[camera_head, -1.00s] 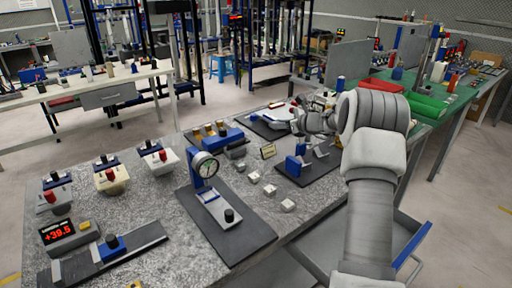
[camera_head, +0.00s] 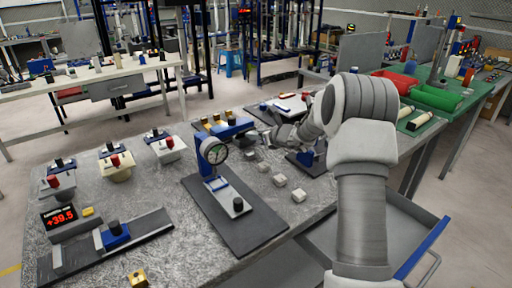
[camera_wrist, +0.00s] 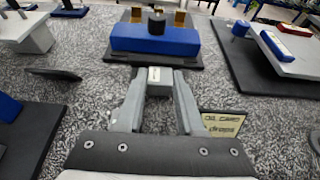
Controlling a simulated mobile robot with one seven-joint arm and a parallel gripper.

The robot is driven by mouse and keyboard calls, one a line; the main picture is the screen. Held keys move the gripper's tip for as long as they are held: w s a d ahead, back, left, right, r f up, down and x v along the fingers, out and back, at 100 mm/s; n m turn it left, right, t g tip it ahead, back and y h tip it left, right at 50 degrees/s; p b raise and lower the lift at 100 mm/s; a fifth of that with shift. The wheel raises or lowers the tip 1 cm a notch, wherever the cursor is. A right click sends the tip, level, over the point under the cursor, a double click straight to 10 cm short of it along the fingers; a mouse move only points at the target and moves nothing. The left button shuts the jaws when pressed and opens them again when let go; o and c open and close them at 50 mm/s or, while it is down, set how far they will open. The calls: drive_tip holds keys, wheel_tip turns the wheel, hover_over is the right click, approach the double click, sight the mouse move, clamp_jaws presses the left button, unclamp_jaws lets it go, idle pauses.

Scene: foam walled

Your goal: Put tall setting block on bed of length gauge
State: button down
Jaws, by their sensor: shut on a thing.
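In the wrist view, my gripper (camera_wrist: 160,88) is shut on a small pale metal block (camera_wrist: 160,76), held between its two grey fingertips. Its height is mostly hidden, and I cannot tell how far it is off the table. In the head view, the gripper end of my arm is small and partly hidden near the blue stand with brass pieces. The length gauge stands at the front left: a red display reading +39.5 (camera_head: 62,215) and a dark bed (camera_head: 152,228) with a blue carriage (camera_head: 115,231) on it. The gauge is well away from my gripper.
Several pale blocks (camera_head: 280,180) sit on the granite table right of the dial gauge (camera_head: 214,152). The blue stand with brass pieces (camera_wrist: 155,40) is just beyond my fingertips. A label card (camera_wrist: 222,124) stands right of them.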

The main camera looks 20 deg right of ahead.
sight(250, 143)
drive_tip(key=shift+f+b, duration=0.45)
drive_tip(key=shift+f, duration=1.45)
drive_tip(key=shift+f, duration=0.1)
drive_tip(key=shift+f+b, duration=0.15)
drive_tip(key=shift+b, duration=0.15)
drive_tip(key=c, duration=0.5)
unclamp_jaws()
